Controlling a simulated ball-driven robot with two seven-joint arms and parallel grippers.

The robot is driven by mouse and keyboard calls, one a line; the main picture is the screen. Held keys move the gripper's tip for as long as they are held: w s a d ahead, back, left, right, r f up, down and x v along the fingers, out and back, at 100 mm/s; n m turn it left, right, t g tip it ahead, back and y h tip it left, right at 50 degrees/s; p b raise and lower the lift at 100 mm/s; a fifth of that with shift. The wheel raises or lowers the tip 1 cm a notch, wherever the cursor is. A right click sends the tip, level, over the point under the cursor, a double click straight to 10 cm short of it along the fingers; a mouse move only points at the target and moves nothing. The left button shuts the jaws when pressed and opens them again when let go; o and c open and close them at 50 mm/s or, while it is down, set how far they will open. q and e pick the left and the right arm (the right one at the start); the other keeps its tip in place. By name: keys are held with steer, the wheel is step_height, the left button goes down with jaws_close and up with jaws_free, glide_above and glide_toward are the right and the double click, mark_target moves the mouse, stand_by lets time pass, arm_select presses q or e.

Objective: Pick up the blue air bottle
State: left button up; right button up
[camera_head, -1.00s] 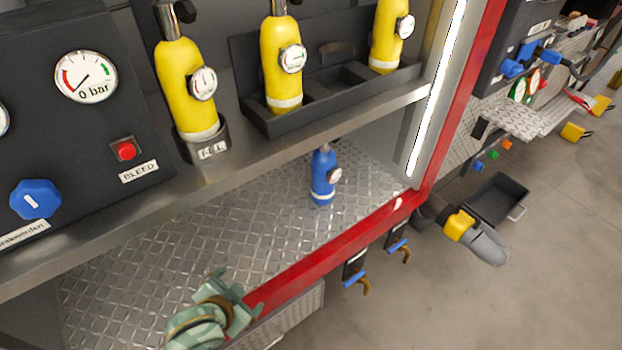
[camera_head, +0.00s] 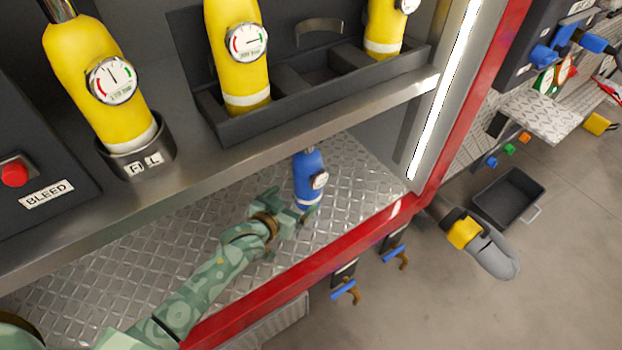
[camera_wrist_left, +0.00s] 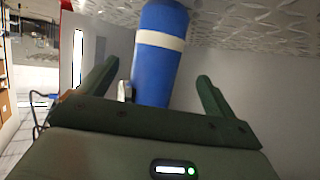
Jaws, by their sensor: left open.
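The blue air bottle (camera_head: 308,180) stands upright on the diamond-plate floor of the lower compartment, with a white band and a small gauge. Its top is partly hidden under the shelf edge in the head view. My left gripper (camera_head: 289,208) is open, just to the left and front of the bottle's lower part. In the left wrist view the bottle (camera_wrist_left: 158,60) rises between and beyond the two spread fingers of the left gripper (camera_wrist_left: 153,88). The fingers are not closed on it. My right gripper is not in view.
Yellow bottles (camera_head: 235,50) stand on the shelf above, some in a dark tray (camera_head: 290,122). The metal shelf edge (camera_head: 225,180) overhangs the compartment. A red sill (camera_head: 335,248) borders its front. Diamond-plate floor (camera_head: 150,240) is bare to the left.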

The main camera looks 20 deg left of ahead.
mark_target(300, 194)
arm_select(q)
steer(key=b+x, duration=0.1)
steer(key=x, duration=0.2)
steer(key=shift+f, duration=0.25)
steer(key=shift+w, duration=0.25)
steer(key=shift+w+d+f+b, duration=0.1)
steer(key=shift+w+f+b, duration=0.1)
steer(key=shift+w+b, duration=0.15)
steer(key=b+x, duration=0.1)
steer(key=x, duration=0.1)
steer(key=b+x, duration=0.2)
steer(key=shift+s+d+f, duration=0.1)
steer(key=shift+s+f, duration=0.05)
steer(key=shift+f, duration=0.1)
steer(key=shift+w, duration=0.25)
steer(key=shift+r, duration=0.25)
steer(key=c, duration=1.7)
steer(key=shift+r, duration=0.15)
jaws_close()
